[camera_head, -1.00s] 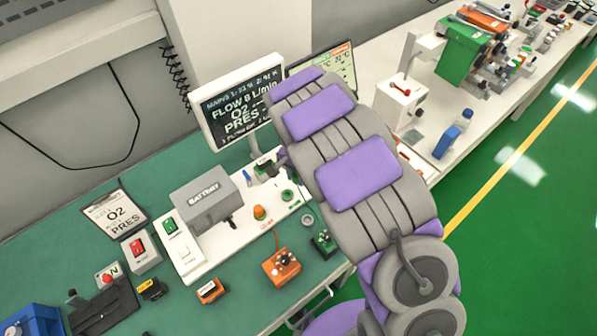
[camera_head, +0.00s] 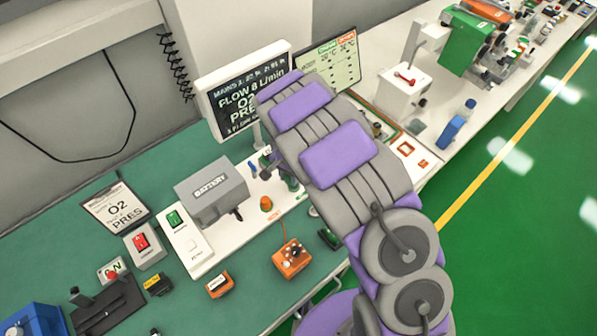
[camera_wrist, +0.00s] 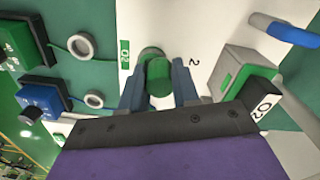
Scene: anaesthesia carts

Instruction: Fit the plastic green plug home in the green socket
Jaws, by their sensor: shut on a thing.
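In the wrist view my gripper (camera_wrist: 158,88) is shut on the green plug (camera_wrist: 159,80), a short green cylinder held between the two blue-grey fingers. Just beyond the plug, a round green rim that looks like the green socket (camera_wrist: 151,52) shows on the white panel, beside a green O2 label. The plug overlaps it in this view, and I cannot tell whether they touch or how far in the plug sits. In the head view my arm hides most of the gripper and plug.
A grey box (camera_wrist: 247,75) with a green face stands close to the right of the fingers. Green (camera_wrist: 22,45) and blue (camera_wrist: 42,100) boxes with grey rings lie left. In the head view, the battery box (camera_head: 211,190) and an orange knob (camera_head: 266,203) stand on the white panel.

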